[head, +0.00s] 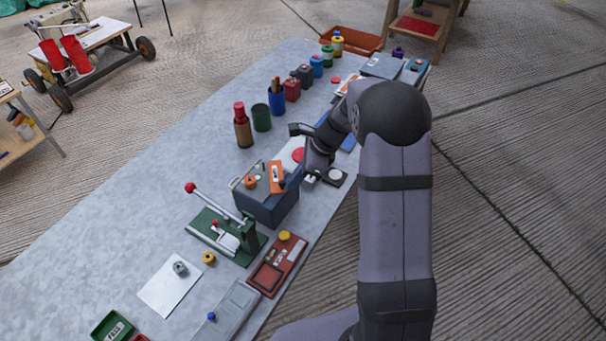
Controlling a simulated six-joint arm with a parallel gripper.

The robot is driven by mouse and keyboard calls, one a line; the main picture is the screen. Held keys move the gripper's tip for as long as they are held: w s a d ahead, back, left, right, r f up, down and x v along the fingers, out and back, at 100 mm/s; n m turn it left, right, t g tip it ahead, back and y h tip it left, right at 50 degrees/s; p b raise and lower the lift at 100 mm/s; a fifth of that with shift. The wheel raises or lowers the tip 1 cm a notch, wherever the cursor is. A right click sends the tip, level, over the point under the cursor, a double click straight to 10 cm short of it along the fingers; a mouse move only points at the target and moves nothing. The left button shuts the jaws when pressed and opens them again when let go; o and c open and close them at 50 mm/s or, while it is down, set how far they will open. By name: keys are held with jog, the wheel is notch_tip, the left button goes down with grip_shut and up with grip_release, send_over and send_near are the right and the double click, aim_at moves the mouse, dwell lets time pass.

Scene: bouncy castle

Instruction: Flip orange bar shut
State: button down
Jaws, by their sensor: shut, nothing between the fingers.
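The orange bar (277,177) is on top of a dark blue box (268,208), toward its right side. It has a pale label, and I cannot tell whether it stands up or lies flat. An orange round knob (250,182) and a thin metal loop sit to its left on the same box. My gripper (311,179) is just to the right of the box, apart from the bar as far as I can see. Its fingers are shut and empty. My arm hides part of the table behind it.
A green lever press (228,240) with a red-tipped handle stands close in front of the box. A red tray (277,264) is near the table edge. A small pad with a round disc (336,175) lies by my gripper. The table's left side is clear.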

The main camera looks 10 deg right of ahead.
aim_at(275, 193)
jog(key=a+m+t+p, duration=0.1)
jog(key=a+m, duration=0.1)
jog(key=a+m+t+h+p, duration=0.1)
jog(key=a+m, duration=0.2)
jog(key=shift+a+r+p, duration=0.15)
jog(key=shift+a+p, duration=0.2)
jog(key=shift+p, duration=0.05)
jog(key=shift+w+a+p, duration=0.35)
jog(key=shift+a+p, duration=0.05)
jog(key=shift+a, duration=0.2)
jog(key=shift+w+a+p, duration=0.3)
jog(key=shift+a+p, duration=0.05)
jog(key=shift+a, duration=0.25)
jog(key=shift+s+d+f+b, duration=0.25)
jog(key=shift+s+f+b, duration=0.15)
jog(key=shift+b, duration=0.25)
jog(key=s+d+r+b, duration=0.1)
jog(key=s+d+r, duration=0.3)
jog(key=s+r, duration=0.2)
notch_tip(275, 193, up, 3)
jog(key=shift+s+f, duration=0.15)
jog(key=shift+s, duration=0.05)
jog(key=shift+d, duration=0.1)
